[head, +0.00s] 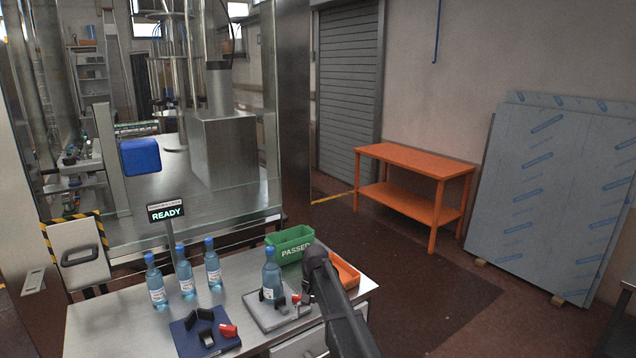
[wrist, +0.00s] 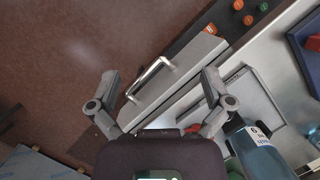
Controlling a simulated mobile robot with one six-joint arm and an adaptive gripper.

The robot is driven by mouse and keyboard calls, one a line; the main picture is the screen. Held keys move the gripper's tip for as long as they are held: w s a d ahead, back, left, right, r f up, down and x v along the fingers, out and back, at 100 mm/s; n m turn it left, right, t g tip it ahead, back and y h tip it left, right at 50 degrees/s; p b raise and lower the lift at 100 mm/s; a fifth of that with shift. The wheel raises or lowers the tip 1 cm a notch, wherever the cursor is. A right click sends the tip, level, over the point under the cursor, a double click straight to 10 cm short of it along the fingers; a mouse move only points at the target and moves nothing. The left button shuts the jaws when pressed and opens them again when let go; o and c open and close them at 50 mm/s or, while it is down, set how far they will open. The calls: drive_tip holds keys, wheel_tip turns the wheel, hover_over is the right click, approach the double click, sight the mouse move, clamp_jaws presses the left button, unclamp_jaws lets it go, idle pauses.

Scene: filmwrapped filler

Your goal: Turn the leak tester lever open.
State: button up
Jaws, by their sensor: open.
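The leak tester (head: 262,319) is a grey plate fixture at the front right of the metal table. A blue bottle (head: 271,278) stands upright on it between dark supports. A small red part, apparently the lever (head: 296,298), shows at its right side, partly hidden by my arm. My gripper (head: 305,292) is close beside this part in the head view. In the wrist view my gripper (wrist: 160,88) has its fingers spread wide with nothing between the tips. A red bit (wrist: 193,129) shows beside its right finger, and the bottle (wrist: 258,145) is at the lower right.
Several blue bottles (head: 185,276) stand at the table's left. A blue mat (head: 185,345) holds black parts and a red piece. A green PASSED bin (head: 289,243) and an orange tray (head: 346,272) are behind. A sign (head: 166,212) reads READY.

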drive_tip(key=s+d+f+n+t+b, duration=0.1)
drive_tip(key=s+d+f+t+b, duration=0.1)
drive_tip(key=s+d, duration=0.7)
drive_tip(key=s+d+f+t+b, duration=0.1)
drive_tip(key=s+d+f+b, duration=0.4)
drive_tip(key=s+d, duration=0.5)
drive_tip(key=s+f, duration=0.1)
drive_tip(key=s, duration=0.2)
drive_tip(key=shift+s+f+n+t+h, duration=0.15)
drive_tip(key=shift+f+n+t+h, duration=0.05)
drive_tip(key=shift+n+t+h, duration=0.2)
